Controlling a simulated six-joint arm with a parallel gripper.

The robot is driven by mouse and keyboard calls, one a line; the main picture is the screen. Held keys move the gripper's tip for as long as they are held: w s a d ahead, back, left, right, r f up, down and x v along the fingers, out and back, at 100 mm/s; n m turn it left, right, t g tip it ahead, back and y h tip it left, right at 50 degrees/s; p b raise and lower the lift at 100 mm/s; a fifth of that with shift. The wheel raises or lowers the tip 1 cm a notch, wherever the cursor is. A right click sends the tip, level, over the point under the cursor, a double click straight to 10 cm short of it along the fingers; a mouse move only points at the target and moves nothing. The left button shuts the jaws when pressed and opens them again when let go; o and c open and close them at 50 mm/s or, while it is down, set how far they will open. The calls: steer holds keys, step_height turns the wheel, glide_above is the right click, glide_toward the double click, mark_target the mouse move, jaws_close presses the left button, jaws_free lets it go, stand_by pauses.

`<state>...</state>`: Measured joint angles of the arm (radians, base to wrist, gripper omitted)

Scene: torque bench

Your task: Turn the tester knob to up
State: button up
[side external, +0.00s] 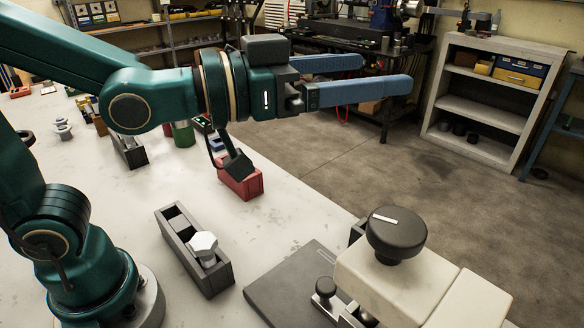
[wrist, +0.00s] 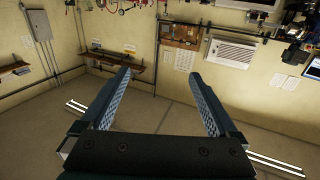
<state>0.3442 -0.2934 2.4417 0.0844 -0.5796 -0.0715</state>
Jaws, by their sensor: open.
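The tester (side external: 395,283) is a cream-coloured box at the lower right of the side external view. Its round black knob (side external: 396,235) sits on top, with a white line on its face. My gripper (side external: 385,78) is up in the air, beyond and above the tester, with its two blue fingers pointing right in the picture. The fingers are apart with nothing between them, and they also show open in the wrist view (wrist: 165,80). The wrist view shows walls and floor; the tester and knob are not in it.
A dark plate (side external: 290,290) lies left of the tester. A grey slotted holder (side external: 193,250) bears a silver hex-headed piece (side external: 204,246). A red block (side external: 240,180) stands farther back on the pale bench (side external: 110,215). Air around my gripper looks clear.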

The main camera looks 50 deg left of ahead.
step_height(320, 180, up, 12)
steer(key=m+g+h, duration=0.7)
steer(key=m+h, duration=0.3)
steer(key=h, duration=0.3)
glide_above(422, 245)
steer(key=w+a, duration=0.4)
steer(key=a, duration=0.1)
steer(key=s+f+m+g, duration=0.1)
steer(key=f+g, duration=0.2)
steer(key=f, duration=0.4)
steer(key=s+f+m+g+y, duration=0.1)
steer(key=f+g, duration=0.2)
steer(key=f, duration=0.5)
steer(key=s+f+m+g, duration=0.1)
steer(key=s+f+g, duration=0.1)
steer(key=f+g, duration=0.2)
steer(key=shift+d+f+m+y, duration=0.15)
steer(key=shift+f+m+y, duration=0.05)
steer(key=shift+f, duration=0.7)
steer(key=shift+d+f+m+y, duration=0.1)
steer(key=shift+f+m+y, duration=0.1)
steer(key=shift+f, duration=0.7)
steer(key=shift+d, duration=2.5)
